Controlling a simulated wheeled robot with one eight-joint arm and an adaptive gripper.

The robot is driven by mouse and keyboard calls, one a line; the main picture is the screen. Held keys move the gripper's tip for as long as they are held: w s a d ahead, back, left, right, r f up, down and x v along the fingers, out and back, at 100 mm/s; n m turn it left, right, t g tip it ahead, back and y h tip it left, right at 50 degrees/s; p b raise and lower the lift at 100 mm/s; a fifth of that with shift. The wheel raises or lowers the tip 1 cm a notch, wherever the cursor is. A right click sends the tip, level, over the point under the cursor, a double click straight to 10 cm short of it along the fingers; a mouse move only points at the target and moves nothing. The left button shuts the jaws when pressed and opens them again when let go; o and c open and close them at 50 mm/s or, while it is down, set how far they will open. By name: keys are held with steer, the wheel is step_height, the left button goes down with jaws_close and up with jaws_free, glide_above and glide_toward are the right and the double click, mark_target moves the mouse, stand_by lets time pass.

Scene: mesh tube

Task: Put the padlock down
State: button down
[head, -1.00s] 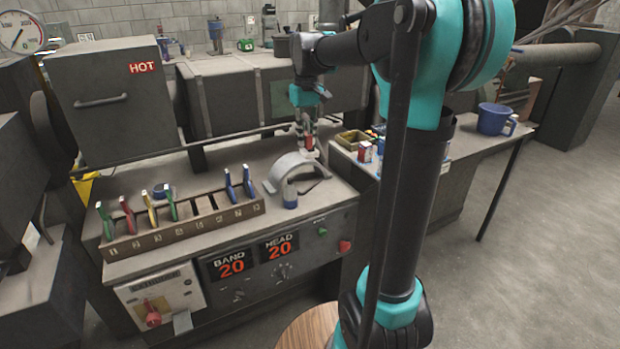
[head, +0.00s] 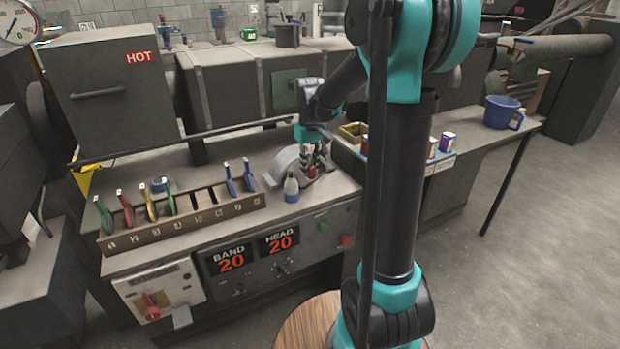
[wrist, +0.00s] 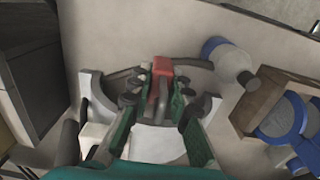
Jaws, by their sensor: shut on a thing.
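The red padlock (wrist: 161,68) with its grey shackle is in the middle of the wrist view. My gripper (wrist: 158,98) is shut on it, one green-padded finger on each side of the shackle. In the head view my gripper (head: 311,165) is low over the bench top, close by the grey arched piece (head: 284,163). The padlock is small and partly hidden there. I cannot tell whether it touches the surface under it.
A small bottle with a blue base (head: 291,190) stands close by, in front of the arch. A slotted rack (head: 185,228) with coloured-handled tools lies to the left.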

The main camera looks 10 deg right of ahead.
mark_target(310, 177)
steer(key=shift+f, duration=2)
steer(key=c, duration=1.9)
jaws_free()
steer(key=shift+f, duration=0.1)
steer(key=o, duration=0.5)
